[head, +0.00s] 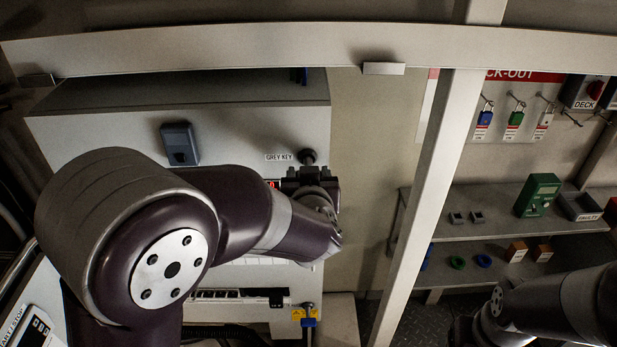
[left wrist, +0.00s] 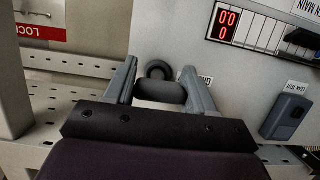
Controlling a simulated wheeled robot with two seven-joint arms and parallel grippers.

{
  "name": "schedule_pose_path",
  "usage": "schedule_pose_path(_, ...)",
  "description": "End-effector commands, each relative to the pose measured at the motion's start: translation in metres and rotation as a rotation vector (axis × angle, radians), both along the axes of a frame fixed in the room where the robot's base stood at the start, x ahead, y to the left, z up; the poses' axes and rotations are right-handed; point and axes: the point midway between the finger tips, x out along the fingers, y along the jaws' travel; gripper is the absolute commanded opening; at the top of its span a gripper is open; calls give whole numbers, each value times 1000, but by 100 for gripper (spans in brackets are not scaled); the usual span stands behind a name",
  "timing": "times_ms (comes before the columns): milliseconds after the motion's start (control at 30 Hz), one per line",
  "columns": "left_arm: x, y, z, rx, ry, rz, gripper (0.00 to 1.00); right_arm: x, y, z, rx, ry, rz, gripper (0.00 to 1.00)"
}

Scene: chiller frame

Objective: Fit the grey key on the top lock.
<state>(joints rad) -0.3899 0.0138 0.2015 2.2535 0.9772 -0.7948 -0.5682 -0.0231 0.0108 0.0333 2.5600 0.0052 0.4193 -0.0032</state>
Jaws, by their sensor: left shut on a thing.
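My left gripper (head: 308,180) is at the light cabinet panel, just below a dark round lock (head: 308,157) beside the GREY KEY label (head: 279,157). In the left wrist view its two fingers (left wrist: 161,88) are shut on a dark grey block, the grey key (left wrist: 160,92). The dark ring of the lock (left wrist: 159,70) shows just behind the key. The key's far end is hidden, so I cannot tell whether it touches or enters the lock. The label is partly hidden by a finger in the left wrist view. My right gripper is not in view; only part of that arm shows.
A blue-grey box (head: 180,145) is fixed on the panel left of the lock. A red display (left wrist: 228,25) sits on the panel. A frame post (head: 428,200) and top rail (head: 230,48) border the cabinet. Shelves (head: 490,232) with small parts stand at right.

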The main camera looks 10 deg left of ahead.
Motion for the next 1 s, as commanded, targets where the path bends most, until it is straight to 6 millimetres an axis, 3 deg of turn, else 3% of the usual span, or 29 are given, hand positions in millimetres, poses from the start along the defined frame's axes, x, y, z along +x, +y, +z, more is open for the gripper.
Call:
schedule_pose_path(167, 4, 1, 0, 0, -1, 1, 28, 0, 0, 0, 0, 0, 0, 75)
schedule_pose_path(200, 4, 1, 0, -1, 0, 1, 58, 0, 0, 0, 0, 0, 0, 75)
schedule_pose_path(300, 4, 1, 0, -1, 0, 0, 84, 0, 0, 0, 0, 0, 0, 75)
schedule_pose_path(667, -2, -1, 2, 0, 0, -1, 84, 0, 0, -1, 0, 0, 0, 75)
schedule_pose_path(1000, -68, -21, 25, -3, -3, -6, 84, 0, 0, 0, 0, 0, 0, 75)
